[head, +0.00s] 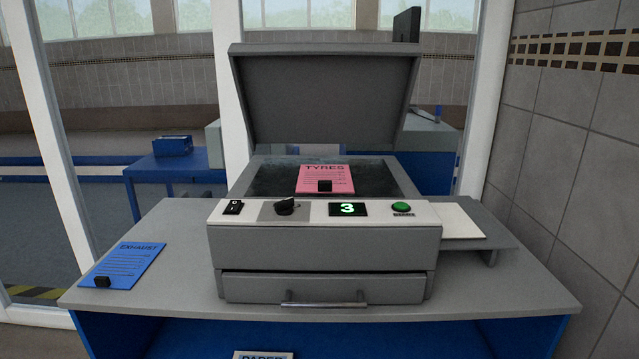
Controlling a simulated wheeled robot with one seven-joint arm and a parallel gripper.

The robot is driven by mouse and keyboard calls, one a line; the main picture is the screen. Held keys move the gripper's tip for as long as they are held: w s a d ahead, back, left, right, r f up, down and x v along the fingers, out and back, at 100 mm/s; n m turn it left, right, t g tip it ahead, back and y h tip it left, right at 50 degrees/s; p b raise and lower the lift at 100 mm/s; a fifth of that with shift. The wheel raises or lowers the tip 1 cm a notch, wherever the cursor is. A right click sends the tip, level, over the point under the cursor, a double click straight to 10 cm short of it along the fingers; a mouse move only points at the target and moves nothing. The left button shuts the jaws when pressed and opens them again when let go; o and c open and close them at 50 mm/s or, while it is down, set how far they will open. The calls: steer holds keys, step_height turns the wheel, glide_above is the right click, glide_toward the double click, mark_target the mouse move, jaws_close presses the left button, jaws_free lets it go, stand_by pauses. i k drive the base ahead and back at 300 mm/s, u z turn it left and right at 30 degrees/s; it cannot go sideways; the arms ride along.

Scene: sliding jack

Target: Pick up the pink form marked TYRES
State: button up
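The pink form marked TYRES (340,173) lies face up on the dark glass bed of a grey copier, near the middle of the head view. A small black block sits on the form's lower part and hides a little of it. The copier's lid (325,98) stands raised behind the form. My gripper is not in view.
The copier's front panel (322,250) has a switch, a dial, a display reading 3 and a green button. A blue EXHAUST form (124,265) with a black block lies on the grey table (170,300), left of the copier. A tray (492,240) juts right, near the tiled wall.

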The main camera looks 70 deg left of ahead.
mark_target(313, 178)
steer(key=u, duration=2.8)
steer(key=i, duration=0.15)
steer(key=z, duration=0.05)
